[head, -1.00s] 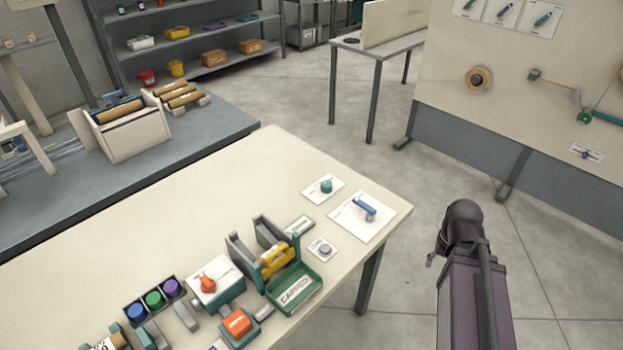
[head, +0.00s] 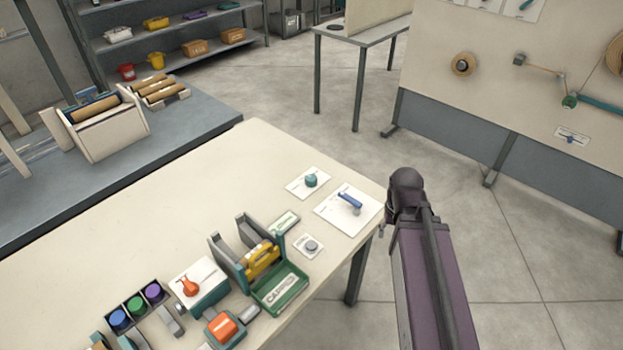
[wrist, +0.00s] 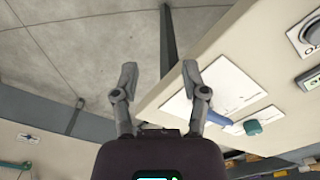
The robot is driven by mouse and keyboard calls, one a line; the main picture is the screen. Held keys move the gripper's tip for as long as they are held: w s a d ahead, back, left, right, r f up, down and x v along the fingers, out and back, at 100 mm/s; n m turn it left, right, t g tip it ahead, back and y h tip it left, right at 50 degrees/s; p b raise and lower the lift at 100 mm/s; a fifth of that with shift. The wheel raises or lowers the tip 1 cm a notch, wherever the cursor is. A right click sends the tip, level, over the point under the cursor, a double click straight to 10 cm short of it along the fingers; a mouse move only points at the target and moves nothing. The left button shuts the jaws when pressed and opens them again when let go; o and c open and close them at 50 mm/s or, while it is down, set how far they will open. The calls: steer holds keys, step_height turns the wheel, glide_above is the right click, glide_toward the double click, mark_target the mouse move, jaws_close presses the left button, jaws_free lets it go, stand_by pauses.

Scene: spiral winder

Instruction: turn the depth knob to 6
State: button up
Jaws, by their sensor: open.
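No label reading "depth" is legible, so I cannot tell which control is the depth knob. A teal knob (head: 311,181) sits on a white plate at the table's far right corner, beside a blue lever (head: 350,198) on a larger plate. A grey round knob (head: 311,246) is nearer. An orange-red pointer knob (head: 189,287) tops a white and teal box. In the wrist view, my gripper (wrist: 159,78) is open and empty, its fingers apart near the table edge. The teal knob (wrist: 253,127) and blue lever (wrist: 234,126) show right of it, not touched.
The cream table (head: 180,205) is clear in its middle. Along its front stand a green tray (head: 281,290), a yellow piece in a grey cradle (head: 262,259), an orange button (head: 222,326) and blue, green and purple caps (head: 136,306). Open floor lies to the right.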

mark_target(311, 178)
steer(key=o, duration=0.3)
steer(key=shift+w, duration=0.1)
steer(key=shift+o, duration=0.7)
steer(key=shift+w+a, duration=0.1)
steer(key=shift+w, duration=0.15)
steer(key=w+a+r+n+p, duration=0.1)
steer(key=w+a+n, duration=0.1)
steer(key=w+a, duration=0.1)
steer(key=w+a+r+n+p, duration=0.1)
steer(key=w+a+n, duration=0.1)
steer(key=w, duration=0.4)
steer(key=w+a+r+n+p, duration=0.2)
steer(key=w+a, duration=0.2)
steer(key=shift+w+a, duration=0.15)
steer(key=shift+w, duration=0.2)
steer(key=w+a+r+n+p, duration=0.3)
steer(key=w+a+n, duration=0.4)
steer(key=w+a, duration=0.4)
steer(key=a, duration=0.2)
steer(key=shift+w+a+n, duration=0.25)
steer(key=shift+a+n, duration=0.05)
steer(key=shift+a, duration=0.1)
step_height(311, 178, down, 14)
steer(key=b, duration=1.3)
steer(key=shift+r, duration=0.15)
steer(key=shift+b, duration=0.3)
